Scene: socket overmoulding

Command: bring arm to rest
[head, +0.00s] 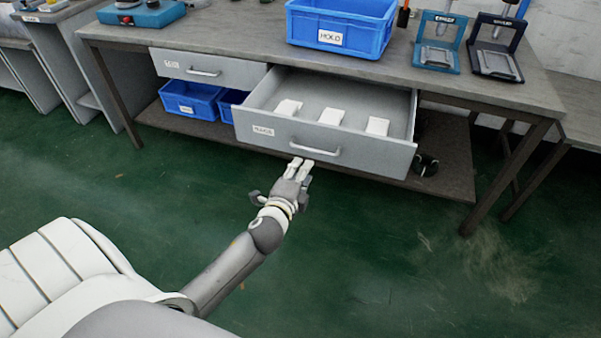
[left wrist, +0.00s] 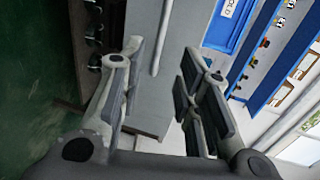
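My left arm reaches forward from the lower left in the head view. My left gripper (head: 301,165) is just in front of the open drawer (head: 262,133), close to its bar handle (head: 315,149). I cannot tell whether it touches the handle. In the left wrist view the fingers of the left gripper (left wrist: 160,68) stand apart with nothing held between them. The handle (left wrist: 162,40) shows there beyond the fingers. My right gripper is in neither view.
The open drawer holds three white pieces (head: 330,117) and juts out from the workbench (head: 240,45). A blue bin (head: 310,35) labelled MOLD and two small presses (head: 437,58) stand on top. Blue bins (head: 188,100) sit on the lower shelf. Green floor (head: 370,250) is clear in front.

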